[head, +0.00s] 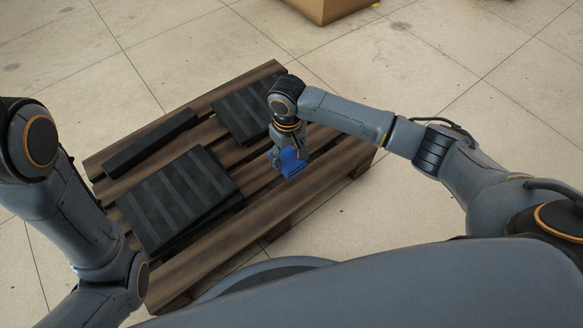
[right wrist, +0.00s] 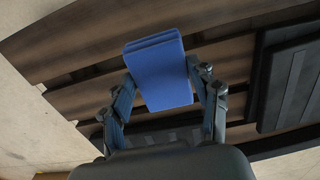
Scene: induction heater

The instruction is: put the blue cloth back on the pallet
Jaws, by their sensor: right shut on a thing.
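The blue cloth (head: 292,162) is a small folded block. My right gripper (head: 284,157) is shut on it and holds it over the right part of the wooden pallet (head: 331,155). In the right wrist view the cloth (right wrist: 158,72) sits between the two fingers of the right gripper (right wrist: 165,88), with the pallet's slats (right wrist: 80,48) behind it. I cannot tell how high the cloth is above the slats. My left arm shows at the left edge of the head view, but its gripper is not in view.
Black ribbed panels lie on the pallet, one at the front left (head: 178,197) and one at the back (head: 240,112). A black bar (head: 150,143) lies at the left. A cardboard box (head: 325,8) stands on the floor at the back. The pallet's right-hand slats look bare.

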